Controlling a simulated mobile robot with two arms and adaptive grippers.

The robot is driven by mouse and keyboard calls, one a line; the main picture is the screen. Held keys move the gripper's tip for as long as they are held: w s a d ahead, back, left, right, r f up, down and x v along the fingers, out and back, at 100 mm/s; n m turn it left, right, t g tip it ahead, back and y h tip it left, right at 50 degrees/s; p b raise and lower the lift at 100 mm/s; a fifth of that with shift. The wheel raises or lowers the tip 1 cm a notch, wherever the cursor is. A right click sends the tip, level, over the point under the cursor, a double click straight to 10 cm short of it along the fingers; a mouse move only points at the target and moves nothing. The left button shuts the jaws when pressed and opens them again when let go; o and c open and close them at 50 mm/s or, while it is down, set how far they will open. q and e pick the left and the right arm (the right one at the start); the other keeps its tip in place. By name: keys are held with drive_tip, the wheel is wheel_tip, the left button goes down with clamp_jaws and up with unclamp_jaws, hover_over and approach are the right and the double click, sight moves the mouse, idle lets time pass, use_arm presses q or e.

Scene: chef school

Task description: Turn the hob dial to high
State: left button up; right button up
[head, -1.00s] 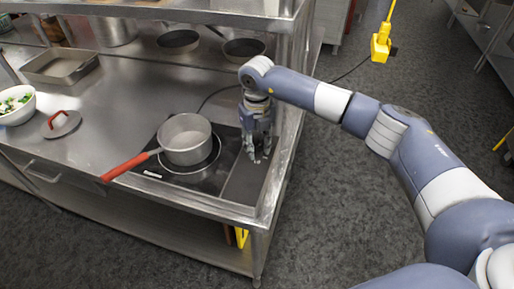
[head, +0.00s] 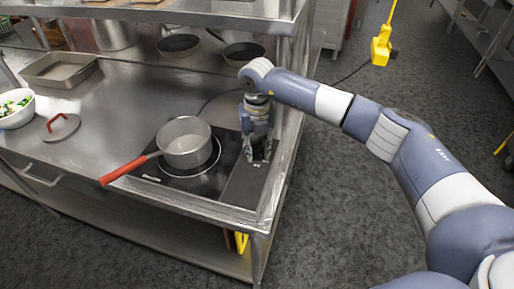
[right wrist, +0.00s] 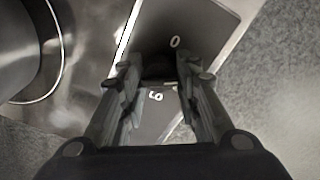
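The hob (head: 229,160) is a black plate set into the steel counter, with a grey control strip (head: 241,186) on its right side. The dial (right wrist: 158,70) is a dark round knob on this strip, between printed figures, a 0 on its far side and a 6 or 9 on its near side. My right gripper (head: 259,159) points down over the strip. In the right wrist view its two fingers (right wrist: 159,74) stand apart on either side of the dial; whether they touch it I cannot tell. The dial's pointer is not readable. My left gripper is out of view.
A saucepan (head: 185,145) with a red handle (head: 123,170) stands on the hob left of my gripper. A steel post (head: 291,75) and shelf (head: 200,12) rise behind.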

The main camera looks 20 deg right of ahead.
sight(257, 149)
drive_tip(key=o, duration=0.4)
drive_tip(key=shift+c, duration=0.2)
wheel_tip(257, 149, up, 12)
idle(0.6)
